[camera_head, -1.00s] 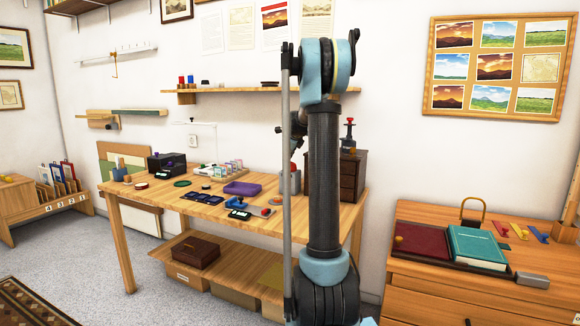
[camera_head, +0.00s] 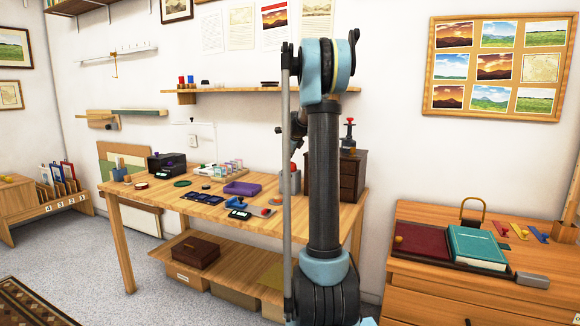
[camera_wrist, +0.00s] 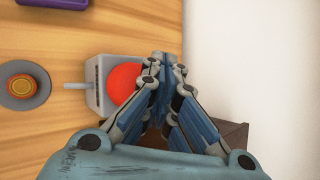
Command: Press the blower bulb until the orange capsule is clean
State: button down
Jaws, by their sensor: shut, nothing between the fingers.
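The blower is a grey box (camera_wrist: 104,82) with a thin nozzle on its left side and a round red bulb (camera_wrist: 125,82) on its right part. My gripper (camera_wrist: 165,62) is shut and empty in the wrist view. Its fingertips overlap the bulb's right edge; I cannot tell whether they touch or press it. The orange capsule (camera_wrist: 22,87) sits on a dark grey round base to the left, in line with the nozzle and apart from it. Its top looks brownish yellow inside an orange rim.
A purple tray (camera_head: 242,188) lies on the wooden workbench (camera_head: 160,201), with several small items around it. A dark wooden chest (camera_head: 352,176) stands at the bench's right end, close to the gripper; the white wall is just beyond. A low shelf (camera_head: 222,88) hangs above.

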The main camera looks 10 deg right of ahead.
jog(key=shift+f, duration=1.45)
dwell(2.0)
jog(key=shift+r, duration=1.5)
jog(key=shift+r, duration=0.1)
jog(key=shift+r, duration=2.45)
